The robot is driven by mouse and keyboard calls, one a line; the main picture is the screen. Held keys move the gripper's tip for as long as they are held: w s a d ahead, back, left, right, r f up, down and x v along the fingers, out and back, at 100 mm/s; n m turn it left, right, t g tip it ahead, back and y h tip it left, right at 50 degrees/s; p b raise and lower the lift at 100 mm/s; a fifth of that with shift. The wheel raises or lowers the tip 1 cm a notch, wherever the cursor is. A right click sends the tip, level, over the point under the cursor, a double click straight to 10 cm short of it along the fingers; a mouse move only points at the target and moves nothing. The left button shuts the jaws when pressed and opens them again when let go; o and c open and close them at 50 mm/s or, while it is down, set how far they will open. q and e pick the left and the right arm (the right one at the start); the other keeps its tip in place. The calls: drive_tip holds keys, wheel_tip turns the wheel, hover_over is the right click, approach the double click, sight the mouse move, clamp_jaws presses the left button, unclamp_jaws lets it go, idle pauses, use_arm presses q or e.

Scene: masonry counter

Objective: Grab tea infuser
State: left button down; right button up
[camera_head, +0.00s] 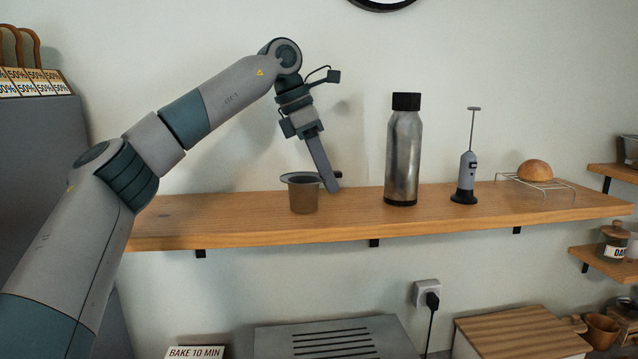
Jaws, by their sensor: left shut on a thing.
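The tea infuser (303,196) is a small brownish-grey cup with a wider rim and a dark tab at its right side. It stands upright on the left half of the wooden shelf (240,229). My left gripper (331,186) comes down from above, with its fingertips at the right side of the infuser by the tab. It is shut on the tea infuser, though the fingers hide most of the contact. My right gripper is not in view.
On the shelf to the right stand a steel bottle (404,150) with a black cap, a milk frother (466,178) and a bun (535,171) on a wire rack. A slotted grey appliance (335,339) and a wall socket (427,293) are below. The shelf's left end is clear.

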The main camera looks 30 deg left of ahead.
use_arm(q)
drive_tip(key=shift+r, duration=0.2)
drive_tip(key=shift+r+b, duration=0.35)
drive_tip(key=shift+r, duration=0.25)
wheel_tip(320, 180, up, 7)
drive_tip(key=shift+d+f+b, duration=0.1)
drive_tip(key=shift+b, duration=0.55)
drive_tip(key=shift+r, duration=0.85)
drive_tip(key=shift+s+f, duration=0.1)
drive_tip(key=shift+f, duration=0.05)
